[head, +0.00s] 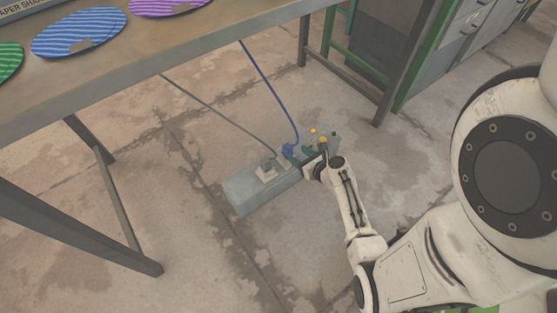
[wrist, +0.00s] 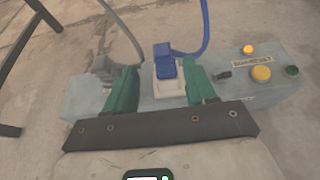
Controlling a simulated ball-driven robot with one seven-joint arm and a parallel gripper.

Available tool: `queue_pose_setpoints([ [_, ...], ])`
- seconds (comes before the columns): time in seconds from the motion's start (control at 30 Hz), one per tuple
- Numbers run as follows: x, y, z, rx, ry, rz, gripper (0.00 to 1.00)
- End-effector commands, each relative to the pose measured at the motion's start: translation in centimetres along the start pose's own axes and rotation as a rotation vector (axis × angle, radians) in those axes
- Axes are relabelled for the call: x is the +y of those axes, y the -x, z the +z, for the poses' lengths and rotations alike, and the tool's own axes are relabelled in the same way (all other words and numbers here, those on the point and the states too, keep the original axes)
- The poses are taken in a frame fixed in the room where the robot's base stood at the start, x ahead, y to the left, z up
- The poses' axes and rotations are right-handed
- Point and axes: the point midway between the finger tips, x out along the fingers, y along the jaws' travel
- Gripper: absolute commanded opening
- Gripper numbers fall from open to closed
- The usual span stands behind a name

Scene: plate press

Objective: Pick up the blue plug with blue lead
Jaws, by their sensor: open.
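The blue plug (wrist: 165,64) sits in a pale socket on top of a grey box (wrist: 82,98), with its blue lead (wrist: 206,25) rising from it. In the head view the blue plug (head: 288,149) is partly hidden by my gripper (head: 299,157), and the blue lead (head: 267,84) runs up to the table. My gripper (wrist: 160,69) is open in the wrist view. Its two green fingers stand apart, with the blue plug showing between them, closer to the right finger. I cannot tell whether either finger touches it.
A grey plug (wrist: 104,66) with a grey lead sits on the box, beside the left finger. Yellow buttons (wrist: 261,74) and a dark green one are at the box's right end. The table (head: 200,55) with striped plates stands above, its legs to the left and back.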

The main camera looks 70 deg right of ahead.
Motion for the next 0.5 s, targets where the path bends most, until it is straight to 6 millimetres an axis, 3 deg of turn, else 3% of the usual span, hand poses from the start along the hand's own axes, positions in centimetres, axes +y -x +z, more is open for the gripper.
queue_pose_setpoints([
  [0.2,0.0,-3.5,-0.2,-0.001,0.005,0.003,0.55],
  [0.5,-0.1,-5.9,-0.3,-0.001,0.008,0.004,0.55],
])
